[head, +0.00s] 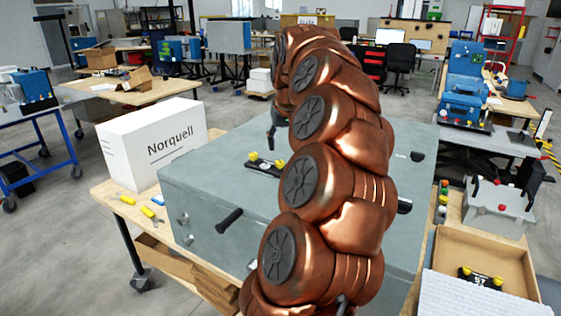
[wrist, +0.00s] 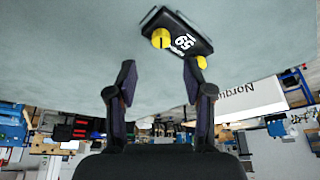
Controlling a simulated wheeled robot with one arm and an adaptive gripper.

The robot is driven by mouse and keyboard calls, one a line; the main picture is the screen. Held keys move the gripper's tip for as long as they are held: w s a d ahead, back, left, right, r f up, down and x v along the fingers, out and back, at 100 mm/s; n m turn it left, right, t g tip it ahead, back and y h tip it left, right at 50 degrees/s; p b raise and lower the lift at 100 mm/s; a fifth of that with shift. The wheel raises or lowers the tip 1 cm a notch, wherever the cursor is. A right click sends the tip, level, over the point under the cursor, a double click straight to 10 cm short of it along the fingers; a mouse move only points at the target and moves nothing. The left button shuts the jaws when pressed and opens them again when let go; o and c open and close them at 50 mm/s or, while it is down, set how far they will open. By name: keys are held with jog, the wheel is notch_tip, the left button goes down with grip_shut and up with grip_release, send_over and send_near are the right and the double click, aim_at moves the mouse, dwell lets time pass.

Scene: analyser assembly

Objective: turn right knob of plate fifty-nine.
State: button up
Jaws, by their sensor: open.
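Plate fifty-nine (head: 262,169) is a small black plate with two yellow knobs on top of the grey metal cabinet. Its right knob (head: 280,163) is just left of my arm in the head view; its left knob (head: 253,156) stands at the other end. The wrist view is upside down and shows the plate (wrist: 183,30) with its white number; there the right knob (wrist: 160,38) is on the left. My gripper (wrist: 158,68) is open and empty, apart from the plate, with the right knob beyond the gap between its fingers. My arm hides the gripper in the head view.
A white Norquell box (head: 150,145) stands left of the cabinet (head: 215,150). Black handles (head: 229,220) stick out of the cabinet. Another black plate with yellow knobs (head: 480,278) lies in an open tray (head: 470,240) at right. The cabinet top around plate fifty-nine is clear.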

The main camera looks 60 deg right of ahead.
aim_at(280, 161)
jog(key=shift+p+x, duration=1.3)
jog(key=shift+x, duration=2.6)
jog(key=shift+a, duration=0.1)
grip_shut()
